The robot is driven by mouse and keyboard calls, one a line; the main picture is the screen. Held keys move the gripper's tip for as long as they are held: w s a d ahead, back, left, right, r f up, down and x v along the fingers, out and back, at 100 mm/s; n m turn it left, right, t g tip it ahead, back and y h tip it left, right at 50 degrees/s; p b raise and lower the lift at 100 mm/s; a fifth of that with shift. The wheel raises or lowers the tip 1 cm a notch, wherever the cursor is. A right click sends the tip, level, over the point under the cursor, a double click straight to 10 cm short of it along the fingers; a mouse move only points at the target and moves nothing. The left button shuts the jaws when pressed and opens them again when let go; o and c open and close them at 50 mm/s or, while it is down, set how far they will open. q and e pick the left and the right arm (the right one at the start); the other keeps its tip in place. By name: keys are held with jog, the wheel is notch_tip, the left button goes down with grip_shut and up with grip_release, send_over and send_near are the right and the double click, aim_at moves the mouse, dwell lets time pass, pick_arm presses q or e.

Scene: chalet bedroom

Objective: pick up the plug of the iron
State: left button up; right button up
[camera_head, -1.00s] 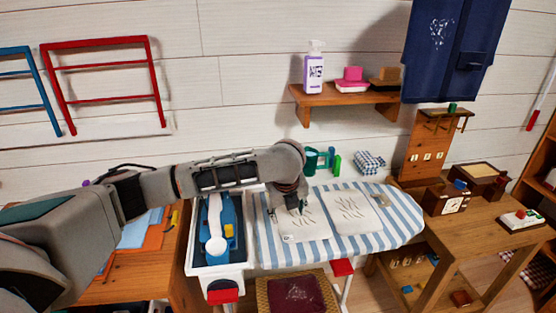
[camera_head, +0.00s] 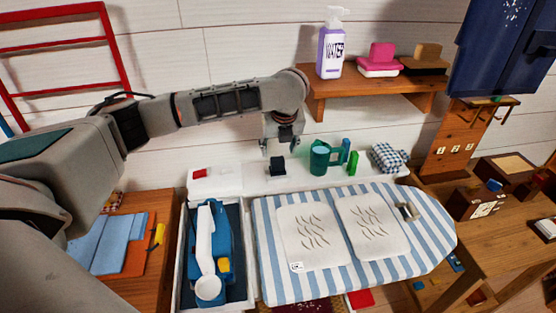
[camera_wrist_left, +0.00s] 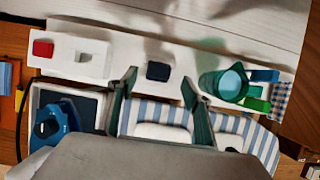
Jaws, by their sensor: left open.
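A small black block (camera_head: 277,166), which looks like the iron's plug, sits on the white ledge behind the ironing board. It also shows in the left wrist view (camera_wrist_left: 158,71), between my finger lines. The blue and white iron (camera_head: 206,250) lies in the tray left of the board; part of it shows in the left wrist view (camera_wrist_left: 52,124). My left gripper (camera_head: 281,149) is open, points down and is just above the black block. Its fingers (camera_wrist_left: 158,77) stand apart with nothing gripped. My right gripper is not in view.
A green cup (camera_head: 319,157) and a green upright piece (camera_head: 353,162) stand right of the block on the ledge. A white block with a red part (camera_head: 200,174) is left. The striped ironing board (camera_head: 275,278) is in front. A wall shelf (camera_head: 372,90) hangs above right.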

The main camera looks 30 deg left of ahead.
aim_at(278, 159)
pick_arm(q)
jog(key=shift+s+x, duration=0.2)
jog(key=shift+x, duration=3.6)
jog(key=shift+d, duration=0.2)
jog(key=c, duration=1.2)
